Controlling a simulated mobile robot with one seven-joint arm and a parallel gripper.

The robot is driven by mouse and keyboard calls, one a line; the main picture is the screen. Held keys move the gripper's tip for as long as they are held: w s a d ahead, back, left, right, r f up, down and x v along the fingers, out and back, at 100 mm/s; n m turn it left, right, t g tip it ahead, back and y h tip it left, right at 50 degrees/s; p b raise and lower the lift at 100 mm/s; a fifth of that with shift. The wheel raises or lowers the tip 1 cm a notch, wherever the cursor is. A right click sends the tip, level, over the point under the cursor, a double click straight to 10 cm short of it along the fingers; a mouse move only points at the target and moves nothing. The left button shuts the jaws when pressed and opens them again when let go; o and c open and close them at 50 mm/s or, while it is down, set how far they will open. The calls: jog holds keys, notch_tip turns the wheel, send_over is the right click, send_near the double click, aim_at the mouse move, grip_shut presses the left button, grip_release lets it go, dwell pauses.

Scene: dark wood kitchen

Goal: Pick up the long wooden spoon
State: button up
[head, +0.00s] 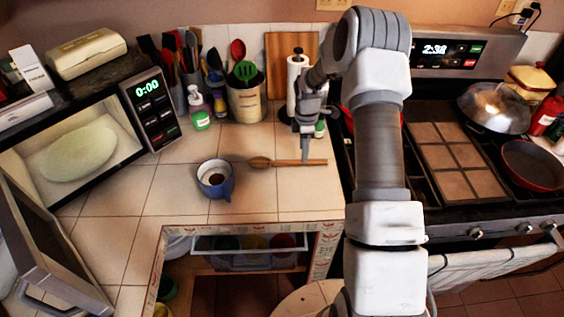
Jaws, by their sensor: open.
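The long wooden spoon (285,162) lies flat on the tiled counter. Its bowl end points left and its handle runs right toward the stove. My gripper (305,152) points down over the handle, right of the spoon's middle. It is open, and its fingertip appears at or very near the handle. The arm hides part of the gripper, and I cannot tell whether the fingers straddle the handle or touch it.
A blue cup (215,179) stands left of the spoon. A utensil crock (246,100), soap bottles and a paper towel roll (297,80) stand behind. The stove (455,170) is at right. An open microwave (85,150) is at left. An open drawer (250,245) is below.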

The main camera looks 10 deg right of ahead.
aim_at(288, 163)
jog(key=shift+s+d+f+p, duration=0.1)
jog(key=shift+f+p, duration=0.2)
jog(key=shift+f, duration=1.65)
grip_shut()
